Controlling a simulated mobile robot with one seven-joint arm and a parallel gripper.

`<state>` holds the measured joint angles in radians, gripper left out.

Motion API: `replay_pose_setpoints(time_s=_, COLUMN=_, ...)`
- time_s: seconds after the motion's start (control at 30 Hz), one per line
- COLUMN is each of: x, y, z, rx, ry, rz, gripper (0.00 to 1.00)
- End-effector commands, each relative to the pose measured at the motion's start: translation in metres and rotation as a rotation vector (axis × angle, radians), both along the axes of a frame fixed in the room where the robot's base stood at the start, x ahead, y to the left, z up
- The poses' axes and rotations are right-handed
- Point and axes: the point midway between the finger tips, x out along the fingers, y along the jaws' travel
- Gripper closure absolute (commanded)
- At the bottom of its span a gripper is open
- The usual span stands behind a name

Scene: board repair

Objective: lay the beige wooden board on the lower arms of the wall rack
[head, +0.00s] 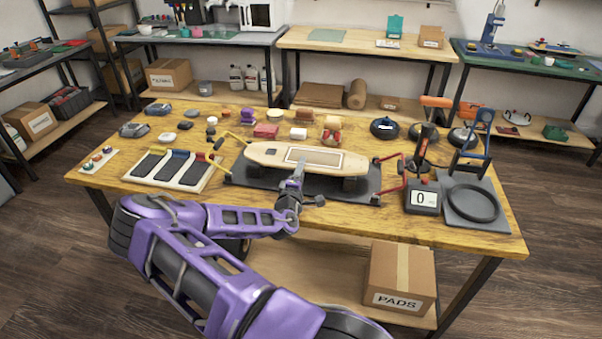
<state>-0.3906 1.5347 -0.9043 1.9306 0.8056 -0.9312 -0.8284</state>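The beige wooden board (265,152) lies lengthwise, left to right, across a dark work mat (270,178) on the wooden table. A pale framed rectangle shows on its top and dark parts show under it. My gripper (298,171) is at the board's near edge, around its middle. It is too small and too covered by my wrist to tell whether its fingers are open, or whether they touch the board. I cannot make out a wall rack in this view.
Yellow-handled (236,136) and red-handled (388,181) fixtures flank the board. A scale (422,197) and a blue-framed stand (480,140) are at the right. A tray of dark pads (215,178) lies left. Small parts crowd the table's back. A PADS box (400,277) sits below.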

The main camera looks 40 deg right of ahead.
Motion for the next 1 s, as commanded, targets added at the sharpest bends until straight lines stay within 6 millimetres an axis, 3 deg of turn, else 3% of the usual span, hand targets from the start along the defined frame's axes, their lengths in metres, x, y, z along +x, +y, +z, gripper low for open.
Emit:
replay_pose_setpoints(time_s=0.37, x=0.0029, y=-0.0029, z=0.0009, rx=0.001, ry=-0.001, rz=0.001, gripper=0.62)
replay_pose_setpoints(time_s=0.77, x=0.0028, y=-0.0028, z=0.0007, rx=0.001, ry=-0.001, rz=0.001, gripper=0.98)
replay_pose_setpoints(time_s=1.0, x=0.0026, y=-0.0028, z=0.0007, rx=0.001, ry=-0.001, rz=0.0, gripper=1.0)
